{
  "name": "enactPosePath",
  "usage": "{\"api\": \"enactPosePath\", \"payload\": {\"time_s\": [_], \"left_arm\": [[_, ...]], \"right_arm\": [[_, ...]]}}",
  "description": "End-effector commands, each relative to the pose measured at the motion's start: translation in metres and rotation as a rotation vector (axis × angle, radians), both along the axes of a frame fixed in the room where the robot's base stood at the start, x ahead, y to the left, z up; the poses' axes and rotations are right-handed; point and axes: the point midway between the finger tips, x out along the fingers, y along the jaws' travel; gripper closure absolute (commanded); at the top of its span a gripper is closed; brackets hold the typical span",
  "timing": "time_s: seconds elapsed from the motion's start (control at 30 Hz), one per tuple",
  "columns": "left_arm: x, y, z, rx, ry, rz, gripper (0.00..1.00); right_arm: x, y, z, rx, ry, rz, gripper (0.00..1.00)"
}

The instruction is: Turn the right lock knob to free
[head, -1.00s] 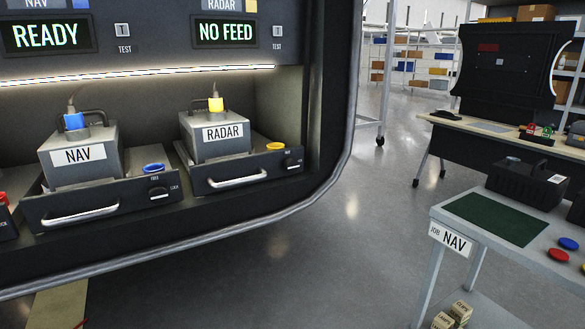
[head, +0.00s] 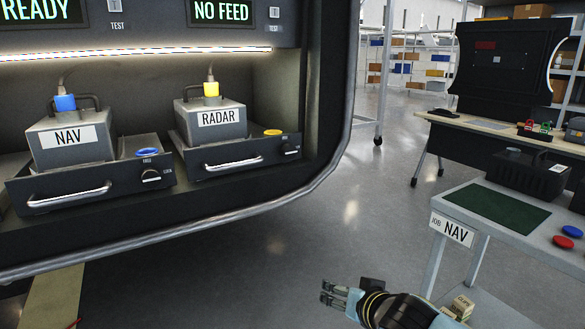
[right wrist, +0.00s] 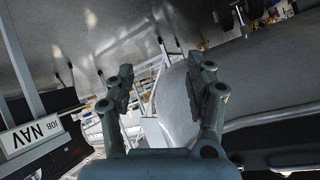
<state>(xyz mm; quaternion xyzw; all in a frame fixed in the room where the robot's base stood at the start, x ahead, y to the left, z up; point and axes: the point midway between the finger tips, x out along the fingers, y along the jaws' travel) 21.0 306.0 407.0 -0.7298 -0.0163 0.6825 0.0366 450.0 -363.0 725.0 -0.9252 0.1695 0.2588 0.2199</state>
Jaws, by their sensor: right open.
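The rack has a NAV tray (head: 90,194) and, right of it, a RADAR tray (head: 235,160). A dark lock knob (head: 289,142) sits at the right end of the RADAR tray's front; it is too small to read its setting. Another lock knob (head: 151,176), with a pale mark, is on the NAV tray's front between small FREE and LOCK labels. My right gripper (head: 324,293) is low in the head view, below and right of the trays, well apart from both knobs. In the right wrist view its fingers (right wrist: 160,88) are spread and empty. My left gripper is out of view.
The rack's rounded frame (head: 335,165) curves around the bay on the right. A side table (head: 470,193) with a JOB NAV sign stands at right, close to my right arm. A workbench (head: 480,124) is behind it. Open floor (head: 370,215) lies between rack and table.

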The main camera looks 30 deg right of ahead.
Motion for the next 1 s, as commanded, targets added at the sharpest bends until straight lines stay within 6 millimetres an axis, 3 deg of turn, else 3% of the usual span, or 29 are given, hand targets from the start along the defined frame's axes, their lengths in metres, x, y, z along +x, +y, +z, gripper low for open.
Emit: {"api": "enactPosePath", "payload": {"time_s": [0.03, 0.1, 0.2, 0.3, 0.37, 0.57, 1.0], "left_arm": [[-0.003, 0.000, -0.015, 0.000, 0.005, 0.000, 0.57], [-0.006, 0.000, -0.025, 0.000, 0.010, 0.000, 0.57], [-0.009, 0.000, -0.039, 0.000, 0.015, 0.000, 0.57], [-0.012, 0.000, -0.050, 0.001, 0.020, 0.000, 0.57], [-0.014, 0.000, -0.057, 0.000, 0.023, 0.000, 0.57], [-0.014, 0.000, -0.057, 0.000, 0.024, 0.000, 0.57], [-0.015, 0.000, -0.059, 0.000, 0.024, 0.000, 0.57]], "right_arm": [[0.026, 0.001, 0.045, 0.005, -0.117, -0.001, 0.45], [0.048, 0.006, 0.112, 0.017, -0.267, 0.002, 0.45], [0.060, 0.017, 0.192, 0.014, -0.441, 0.031, 0.45], [0.061, 0.027, 0.245, -0.019, -0.559, 0.072, 0.45], [0.062, 0.029, 0.255, -0.031, -0.588, 0.086, 0.45], [0.079, 0.026, 0.257, -0.035, -0.593, 0.087, 0.45], [0.158, 0.016, 0.256, -0.035, -0.589, 0.087, 0.45]]}}
